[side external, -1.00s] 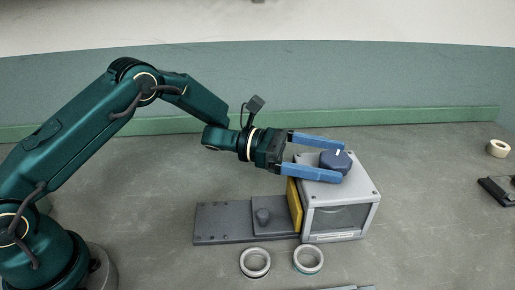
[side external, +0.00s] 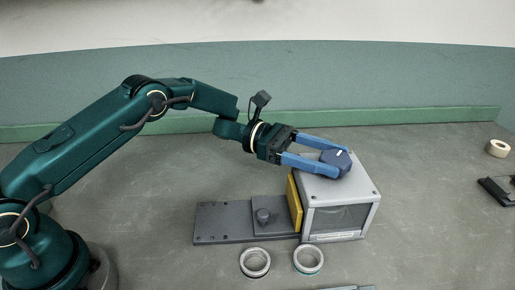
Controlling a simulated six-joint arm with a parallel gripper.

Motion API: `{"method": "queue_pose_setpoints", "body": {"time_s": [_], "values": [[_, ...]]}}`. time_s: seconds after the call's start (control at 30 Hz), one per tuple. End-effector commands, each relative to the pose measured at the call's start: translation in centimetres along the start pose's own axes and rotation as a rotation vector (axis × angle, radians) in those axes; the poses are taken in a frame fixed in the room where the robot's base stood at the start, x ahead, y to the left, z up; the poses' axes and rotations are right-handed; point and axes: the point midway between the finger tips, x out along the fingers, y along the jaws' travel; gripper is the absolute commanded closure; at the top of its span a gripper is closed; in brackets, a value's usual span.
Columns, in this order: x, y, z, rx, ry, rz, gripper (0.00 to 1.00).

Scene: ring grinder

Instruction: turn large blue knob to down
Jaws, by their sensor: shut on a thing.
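The large blue knob (side external: 338,160) is on top of the grey box-shaped grinder (side external: 372,196), with a small white mark on its upper face. My gripper (side external: 340,162) reaches in from the left, its two blue fingers shut on the knob, one on the far side and one on the near side. The fingers slant slightly down to the right. The near finger hides part of the knob's lower edge.
Two grey rings (side external: 255,263) (side external: 308,260) lie in front. A cream roll (side external: 498,148) and a dark object (side external: 497,191) are at far right.

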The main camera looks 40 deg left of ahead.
Motion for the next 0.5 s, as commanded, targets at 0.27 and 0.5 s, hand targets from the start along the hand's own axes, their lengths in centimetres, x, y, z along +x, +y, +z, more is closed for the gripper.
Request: {"method": "queue_pose_setpoints", "body": {"time_s": [0.27, 0.5], "values": [[0.06, 0.25, 0.21, 0.003, -0.005, -0.078, 0.86], [0.00, 0.17, 0.21, 0.002, -0.001, -0.098, 0.86]]}}
